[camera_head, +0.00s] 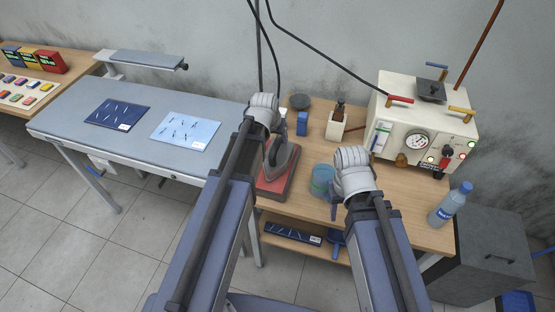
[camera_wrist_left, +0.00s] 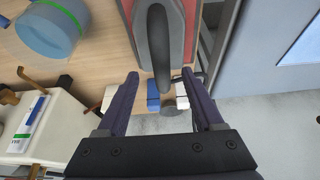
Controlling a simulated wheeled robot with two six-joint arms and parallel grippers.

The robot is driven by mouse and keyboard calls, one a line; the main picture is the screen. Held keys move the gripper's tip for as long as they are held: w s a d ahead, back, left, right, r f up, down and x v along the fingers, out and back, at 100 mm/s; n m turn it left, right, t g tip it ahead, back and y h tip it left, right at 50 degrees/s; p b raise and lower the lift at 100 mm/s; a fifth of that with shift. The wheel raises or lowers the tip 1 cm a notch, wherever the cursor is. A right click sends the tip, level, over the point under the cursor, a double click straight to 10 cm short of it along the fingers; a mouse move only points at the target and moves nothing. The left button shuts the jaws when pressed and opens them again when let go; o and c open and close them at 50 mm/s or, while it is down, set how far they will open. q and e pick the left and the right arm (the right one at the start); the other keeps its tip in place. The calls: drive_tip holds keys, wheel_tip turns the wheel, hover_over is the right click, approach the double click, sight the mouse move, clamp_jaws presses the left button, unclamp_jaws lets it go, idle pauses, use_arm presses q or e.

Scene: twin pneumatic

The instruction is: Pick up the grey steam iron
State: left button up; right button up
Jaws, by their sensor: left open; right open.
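The grey steam iron (camera_head: 284,155) stands on a red rest pad (camera_head: 277,187) at the left end of the wooden table, partly hidden by my left arm. In the left wrist view its dark handle (camera_wrist_left: 158,45) runs down from the top edge, and its lower end reaches the gap between the fingertips. My left gripper (camera_wrist_left: 160,74) is open and empty, with a finger on either side of that gap; contact with the handle is not visible. My right gripper (camera_head: 352,176) is over the table, right of the iron; its fingers are mostly hidden.
A translucent blue-green container (camera_head: 322,180) stands between the iron and my right arm. A cream machine with a gauge (camera_head: 424,125) stands at the back right, a water bottle (camera_head: 450,204) at the right edge. A grey-blue ironing table (camera_head: 147,139) adjoins on the left.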

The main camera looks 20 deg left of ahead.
sight(277, 141)
use_arm(q)
drive_tip(key=shift+b+x, duration=2.5)
drive_tip(key=shift+x, duration=0.55)
drive_tip(key=shift+a, duration=0.1)
drive_tip(key=shift+r, duration=0.1)
clamp_jaws()
